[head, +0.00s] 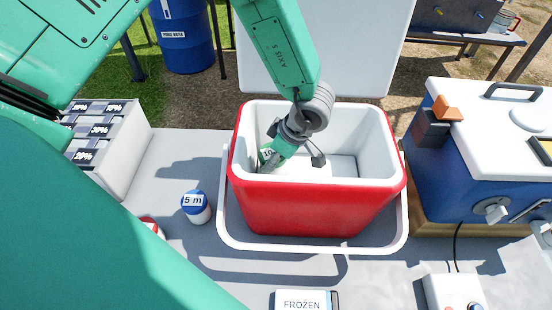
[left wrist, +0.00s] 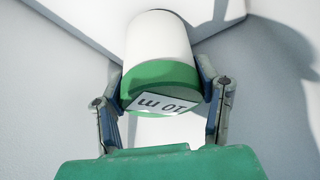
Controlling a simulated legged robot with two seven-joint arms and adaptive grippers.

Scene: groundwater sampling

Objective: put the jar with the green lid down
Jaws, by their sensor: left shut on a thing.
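The jar with the green lid (left wrist: 158,48) is white, and its lid carries a label reading 10 m. In the left wrist view my left gripper (left wrist: 164,98) has a finger on each side of the lid and is shut on it. In the head view this gripper (head: 270,158) is down inside the red cooler (head: 310,208), at the left of its white interior. I cannot tell whether the jar's base touches the cooler floor.
A 5 m jar with a blue lid (head: 196,206) and a partly hidden red-lidded jar (head: 152,226) stand left. A blue cooler (head: 470,165) is right; a FROZEN pack (head: 302,300) lies in front.

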